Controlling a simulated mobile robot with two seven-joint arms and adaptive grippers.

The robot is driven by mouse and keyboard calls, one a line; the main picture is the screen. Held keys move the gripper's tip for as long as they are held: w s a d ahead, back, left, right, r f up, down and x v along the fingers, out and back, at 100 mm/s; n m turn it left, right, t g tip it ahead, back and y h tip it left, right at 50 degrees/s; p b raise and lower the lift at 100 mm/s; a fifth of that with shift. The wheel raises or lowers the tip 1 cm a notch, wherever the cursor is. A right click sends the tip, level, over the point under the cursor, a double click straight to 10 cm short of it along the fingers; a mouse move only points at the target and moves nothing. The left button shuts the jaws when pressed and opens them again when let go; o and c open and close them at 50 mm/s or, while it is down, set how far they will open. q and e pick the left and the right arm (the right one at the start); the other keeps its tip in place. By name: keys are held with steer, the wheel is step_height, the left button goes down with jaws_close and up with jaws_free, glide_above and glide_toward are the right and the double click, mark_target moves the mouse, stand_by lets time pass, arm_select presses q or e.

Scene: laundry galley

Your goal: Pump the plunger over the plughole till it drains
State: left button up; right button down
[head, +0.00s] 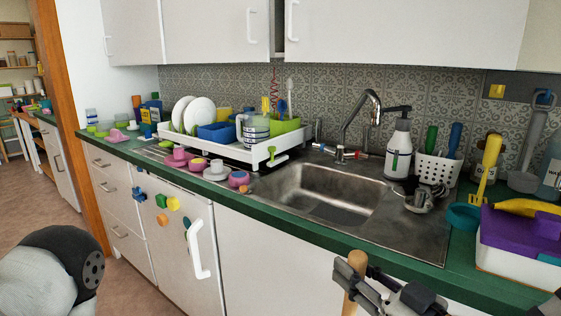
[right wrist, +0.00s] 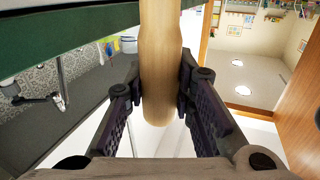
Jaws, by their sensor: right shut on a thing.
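My right gripper (head: 357,283) is at the bottom of the head view, in front of the counter's front edge. It is shut on the pale wooden handle of the plunger (head: 350,301), which also shows between the fingers in the right wrist view (right wrist: 160,60). The plunger's cup is out of view. The steel sink (head: 385,214) lies beyond the gripper, with its basin (head: 318,182) up and to the left. The basin floor looks darker, and I cannot make out the plughole. My left gripper is out of view; only part of my left arm shows.
The tap (head: 360,125) arches over the basin's back. A soap bottle (head: 398,150) and a white utensil holder (head: 437,168) stand right of it. A white dish rack (head: 205,146) and pink cups line the left. A purple-lidded box (head: 515,235) sits on the green-edged counter at right.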

steer(key=s+d+f+h, duration=0.1)
steer(key=s+d+f, duration=0.2)
steer(key=s, duration=0.6)
steer(key=shift+d+f+m+t, duration=0.4)
steer(key=shift+d, duration=0.65)
